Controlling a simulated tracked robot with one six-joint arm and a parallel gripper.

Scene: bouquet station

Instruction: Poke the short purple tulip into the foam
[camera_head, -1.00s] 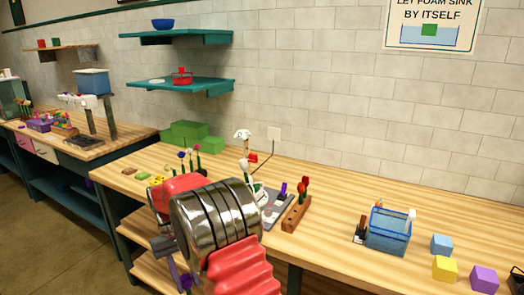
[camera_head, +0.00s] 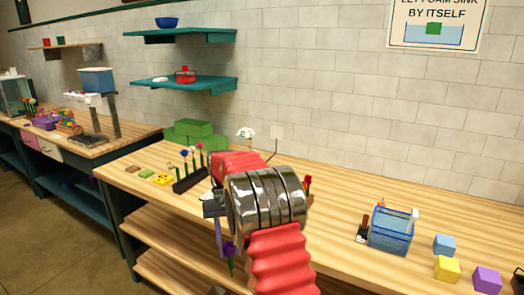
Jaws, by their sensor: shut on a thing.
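My gripper (camera_head: 224,243) hangs at the left of my arm, in front of the table's front edge. It is shut on the purple tulip (camera_head: 229,249). The bloom shows just below the finger, with a short green stem hanging down under it. The fingertips are small and partly hidden, so the exact grip is unclear. Green blocks (camera_head: 194,134), perhaps foam, are stacked at the back of the table by the wall. My arm hides the middle of the table, including most of the grey tray area; no foam with a clear hole shows.
A dark rack (camera_head: 190,183) with several upright flowers stands left of my arm. Yellow and green pieces (camera_head: 155,177) lie further left. A blue clear tank (camera_head: 391,231) and coloured cubes (camera_head: 446,268) stand at right.

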